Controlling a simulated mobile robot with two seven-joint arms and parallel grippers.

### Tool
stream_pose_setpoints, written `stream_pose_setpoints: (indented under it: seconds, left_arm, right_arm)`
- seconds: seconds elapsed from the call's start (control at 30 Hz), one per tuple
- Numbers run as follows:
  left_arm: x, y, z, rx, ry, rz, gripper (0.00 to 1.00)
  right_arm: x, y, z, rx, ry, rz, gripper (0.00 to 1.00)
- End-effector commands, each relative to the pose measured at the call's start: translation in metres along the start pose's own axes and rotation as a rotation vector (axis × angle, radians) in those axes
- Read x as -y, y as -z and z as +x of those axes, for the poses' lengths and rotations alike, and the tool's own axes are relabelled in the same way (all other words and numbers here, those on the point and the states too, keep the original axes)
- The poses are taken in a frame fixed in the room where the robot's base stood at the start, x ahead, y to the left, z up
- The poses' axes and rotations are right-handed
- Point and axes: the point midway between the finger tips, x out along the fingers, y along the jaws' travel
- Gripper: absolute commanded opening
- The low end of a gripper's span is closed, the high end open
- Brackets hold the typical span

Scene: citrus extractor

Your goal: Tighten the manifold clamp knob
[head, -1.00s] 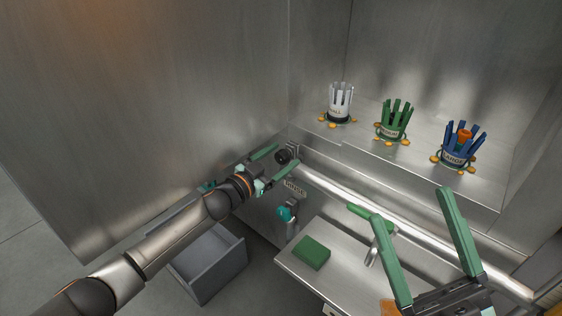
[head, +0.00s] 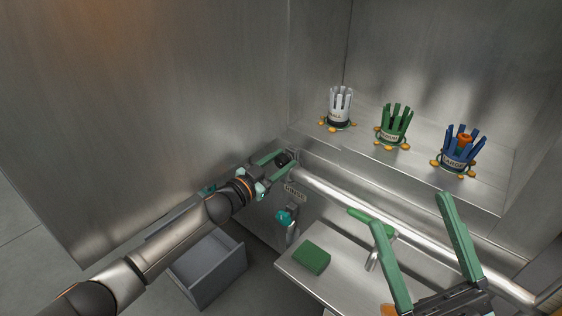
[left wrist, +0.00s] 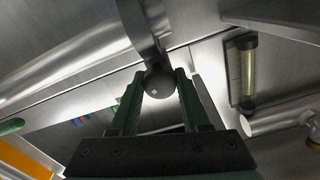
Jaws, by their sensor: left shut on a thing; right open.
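The manifold clamp knob is a round black knob (head: 283,159) at the left end of the silver manifold pipe (head: 350,192). In the left wrist view the knob (left wrist: 160,83) sits between the two green fingers, with a small light mark on its face. My left gripper (head: 276,163) is shut on the knob, one finger on each side; it also shows in the left wrist view (left wrist: 158,95). My right gripper (head: 412,212) is open and empty, in front of the pipe at the lower right of the head view.
A rinse label (head: 294,191) and a teal-handled valve (head: 286,217) are below the pipe. A green sponge (head: 311,257) and a green-handled tool (head: 371,226) lie on the metal shelf (head: 330,285). White (head: 340,106), green (head: 395,125) and blue (head: 459,150) finger cups stand on the ledge. A grey bin (head: 210,265) is below my left arm.

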Motion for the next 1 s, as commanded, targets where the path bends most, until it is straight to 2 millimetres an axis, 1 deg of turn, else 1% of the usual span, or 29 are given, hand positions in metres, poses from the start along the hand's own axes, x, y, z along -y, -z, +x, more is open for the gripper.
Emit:
stream_pose_setpoints:
  seconds: [0.2, 0.4, 0.53, 0.83, 0.87, 1.0]
  left_arm:
    - [0.0000, 0.0001, -0.0002, 0.001, 0.000, 0.018, 0.00]
    - [-0.0006, 0.0007, 0.0001, 0.002, -0.001, 0.170, 0.00]
    - [-0.0008, -0.0001, -0.0001, 0.001, -0.001, 0.238, 0.00]
    - [-0.0008, -0.0008, -0.0001, 0.001, -0.001, 0.249, 0.00]
    - [-0.0008, -0.0008, -0.0001, 0.001, -0.001, 0.249, 0.49]
    - [-0.0007, -0.0007, -0.0001, 0.001, -0.001, 0.249, 0.65]
  right_arm:
    - [-0.0006, 0.0012, 0.0012, -0.001, 0.000, -0.001, 0.83]
    - [-0.0029, 0.0066, 0.0061, -0.005, 0.000, -0.003, 0.83]
    - [-0.0035, 0.0080, 0.0068, -0.008, 0.001, -0.008, 0.83]
    - [-0.0040, 0.0077, 0.0066, -0.008, -0.002, -0.010, 0.83]
    - [-0.0041, 0.0077, 0.0066, -0.008, -0.003, -0.010, 0.83]
    - [-0.0043, 0.0075, 0.0066, -0.007, -0.004, -0.011, 0.83]
